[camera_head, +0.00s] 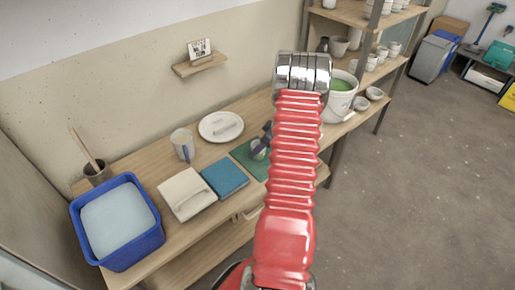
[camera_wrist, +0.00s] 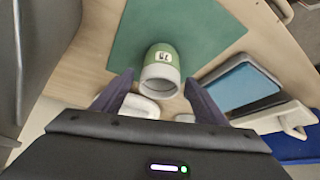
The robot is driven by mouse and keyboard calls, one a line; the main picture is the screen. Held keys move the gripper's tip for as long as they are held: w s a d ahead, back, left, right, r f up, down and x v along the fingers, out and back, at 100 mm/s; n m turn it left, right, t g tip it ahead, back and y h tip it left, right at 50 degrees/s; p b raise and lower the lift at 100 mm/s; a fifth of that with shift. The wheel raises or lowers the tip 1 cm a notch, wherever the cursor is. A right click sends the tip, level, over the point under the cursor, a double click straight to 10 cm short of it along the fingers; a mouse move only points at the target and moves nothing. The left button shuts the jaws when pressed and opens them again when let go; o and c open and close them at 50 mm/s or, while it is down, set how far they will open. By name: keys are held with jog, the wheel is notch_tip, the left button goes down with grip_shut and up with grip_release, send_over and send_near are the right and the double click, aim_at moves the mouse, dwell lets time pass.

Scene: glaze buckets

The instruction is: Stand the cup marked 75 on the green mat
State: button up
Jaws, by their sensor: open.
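The green cup (camera_wrist: 162,54) has a pale rim and a white label whose digits look upside down, seemingly 75. In the wrist view it is over the green mat (camera_wrist: 125,45), its mouth toward me. It appears upright; I cannot tell whether its base rests fully on the mat. My gripper (camera_wrist: 158,84) is open, with one dark finger on each side of the cup's rim and gaps visible. In the head view the cup (camera_head: 258,150) is small beside my gripper (camera_head: 264,138), on the green mat (camera_head: 242,153), partly hidden by my arm.
A blue folded cloth or book (camera_head: 225,177) lies left of the mat, and a white lid (camera_head: 221,126) lies behind it.

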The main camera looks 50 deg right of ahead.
jog(key=a+v, duration=0.1)
jog(key=v, duration=0.9)
jog(key=shift+s+d+r, duration=0.15)
jog(key=shift+d+r, duration=0.25)
jog(key=shift+d, duration=0.15)
jog(key=w+a+r+g, duration=0.1)
jog(key=w+a+r, duration=0.2)
jog(key=a+r, duration=0.45)
jog(key=w+a+r, duration=0.2)
jog(key=a+r, duration=0.2)
jog(key=a, duration=0.7)
jog(key=w+a+r+g, duration=0.1)
jog(key=w+a+r, duration=0.2)
jog(key=a+r, duration=0.45)
jog(key=s+a+r, duration=0.2)
jog(key=s+a, duration=0.1)
jog(key=a, duration=0.5)
jog(key=s+a+r, duration=0.2)
jog(key=a, duration=0.5)
jog(key=s+a+r+m+t+h, duration=0.1)
jog(key=s+a+m, duration=0.1)
jog(key=s+a, duration=0.8)
jog(key=shift+s+a+r+t, duration=0.3)
jog(key=shift+s+a+r, duration=0.05)
jog(key=shift+s+r, duration=0.1)
